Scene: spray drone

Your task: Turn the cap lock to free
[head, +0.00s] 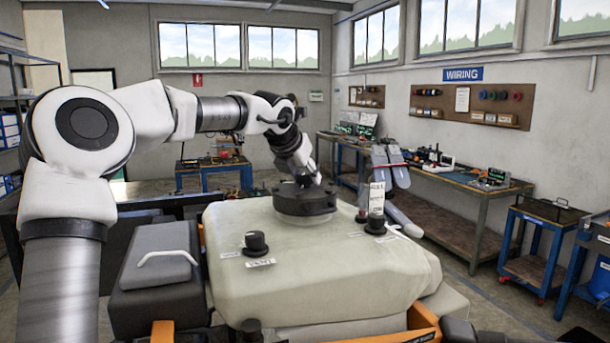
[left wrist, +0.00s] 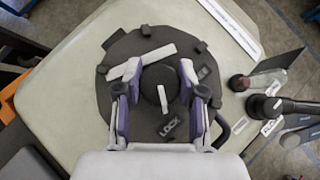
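A round dark cap (head: 305,200) sits on top of the pale tank (head: 350,270). In the left wrist view the cap (left wrist: 118,60) has a round knob (left wrist: 152,82) at its middle with a short white mark. The word LOCK stands beside the knob on the lower right, close to the mark's lower end. A second label at the upper right is too small to read. My left gripper (left wrist: 160,102) points down over the cap, its two purple-padded fingers apart on either side of the knob. Contact with the knob cannot be told. My right gripper is not in view.
A dark box with a white handle (head: 166,258) adjoins the tank's left side. Workbenches (head: 470,190) line the right wall.

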